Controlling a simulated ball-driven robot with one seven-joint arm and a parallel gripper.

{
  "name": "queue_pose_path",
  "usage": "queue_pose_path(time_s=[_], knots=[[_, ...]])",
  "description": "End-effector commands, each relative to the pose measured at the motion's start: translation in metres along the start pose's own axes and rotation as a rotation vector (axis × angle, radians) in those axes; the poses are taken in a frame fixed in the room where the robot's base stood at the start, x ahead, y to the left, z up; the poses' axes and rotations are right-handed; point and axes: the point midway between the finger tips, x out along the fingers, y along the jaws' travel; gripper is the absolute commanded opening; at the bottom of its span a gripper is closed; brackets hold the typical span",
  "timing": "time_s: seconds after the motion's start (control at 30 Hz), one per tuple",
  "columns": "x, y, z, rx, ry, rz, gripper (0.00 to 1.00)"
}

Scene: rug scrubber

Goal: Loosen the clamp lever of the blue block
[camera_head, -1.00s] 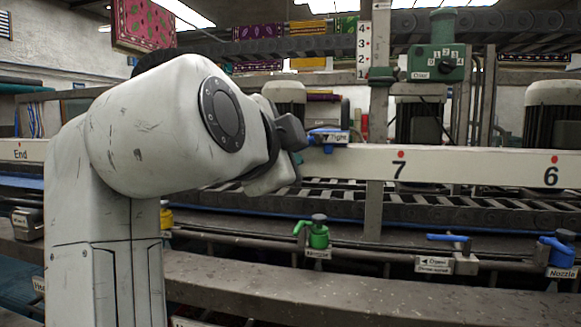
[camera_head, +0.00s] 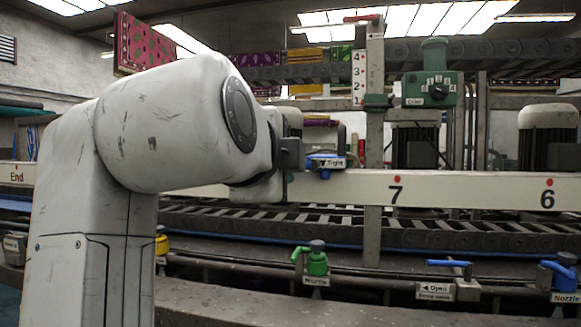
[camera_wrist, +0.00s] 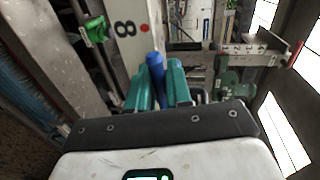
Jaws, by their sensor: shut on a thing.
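The blue block (camera_head: 322,166) sits on the white numbered rail (camera_head: 340,188), just right of my arm's end in the head view. A label on it reads "Tight" with an arrow. In the wrist view, the two teal fingers of my gripper (camera_wrist: 159,82) stand either side of a blue lever (camera_wrist: 155,62) and are shut on it. The fingers hide the lower part of the lever. In the head view my own arm hides the fingers and the lever.
A green post (camera_head: 438,88) with a dial stands behind the rail. A green valve (camera_head: 316,262), a blue-handled lever (camera_head: 447,263) marked "Open" and a blue nozzle valve (camera_head: 563,275) line the lower pipe. A conveyor runs behind the rail.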

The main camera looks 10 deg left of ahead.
Motion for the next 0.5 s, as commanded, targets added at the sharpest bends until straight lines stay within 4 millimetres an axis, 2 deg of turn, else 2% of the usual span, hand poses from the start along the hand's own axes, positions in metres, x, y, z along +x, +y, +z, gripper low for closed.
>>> queue_pose_path(time_s=[0.13,0.17,0.3,0.5], knots=[[0.0003,0.0015,0.0003,-0.001,0.0,0.003,0.0],[0.0003,0.0015,0.0003,-0.001,0.0,0.003,0.2],[0.0002,0.0012,0.0002,-0.001,0.0,0.003,0.34],[0.0002,0.0007,0.0,-0.002,0.001,0.001,0.36]])
